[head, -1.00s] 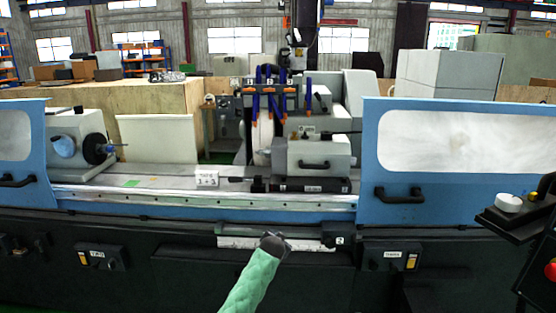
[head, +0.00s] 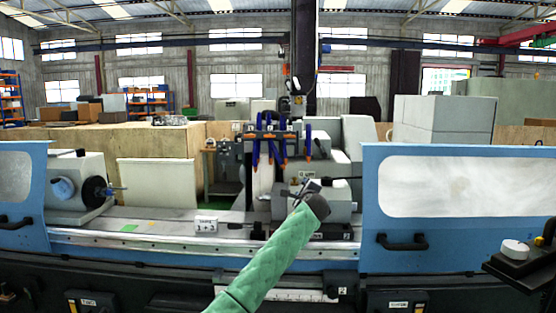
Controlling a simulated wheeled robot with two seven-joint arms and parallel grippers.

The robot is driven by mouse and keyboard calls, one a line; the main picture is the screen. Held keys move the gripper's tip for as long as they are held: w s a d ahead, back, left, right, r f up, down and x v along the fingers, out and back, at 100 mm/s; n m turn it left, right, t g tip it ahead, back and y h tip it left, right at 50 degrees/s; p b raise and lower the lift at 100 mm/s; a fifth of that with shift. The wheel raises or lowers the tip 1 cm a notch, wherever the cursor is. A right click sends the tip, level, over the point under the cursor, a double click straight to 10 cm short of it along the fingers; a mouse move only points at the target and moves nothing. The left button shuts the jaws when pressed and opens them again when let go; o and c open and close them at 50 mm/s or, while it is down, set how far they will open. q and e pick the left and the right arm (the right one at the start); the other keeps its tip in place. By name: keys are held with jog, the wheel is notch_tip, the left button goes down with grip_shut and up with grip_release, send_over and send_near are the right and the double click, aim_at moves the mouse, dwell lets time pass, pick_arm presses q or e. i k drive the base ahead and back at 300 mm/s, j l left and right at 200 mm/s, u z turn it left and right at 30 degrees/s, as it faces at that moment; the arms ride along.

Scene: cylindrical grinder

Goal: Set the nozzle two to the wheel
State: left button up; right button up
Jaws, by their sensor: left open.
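Several blue coolant nozzles (head: 283,145) with orange ends hang from a grey manifold (head: 268,129) at the middle of the grinder. Their number labels are too small to read. The pale grinding wheel (head: 262,178) shows partly behind and below them; its right side is hidden by the workhead and my gripper. My left gripper (head: 302,187) is open and empty, raised in front of the grey workhead (head: 340,200), below and right of the nozzles. It appears apart from them. My right gripper is not in view.
Blue sliding doors with windows stand at left (head: 22,195) and right (head: 460,203), leaving the middle open. A chuck unit (head: 80,190) sits on the left of the table.

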aim_at(273, 148)
jog(key=i+j, duration=0.15)
jog(key=i, duration=0.35)
jog(key=i+j, duration=0.15)
jog(key=i, duration=0.3)
jog(key=i+j, duration=0.2)
jog(key=i, duration=0.3)
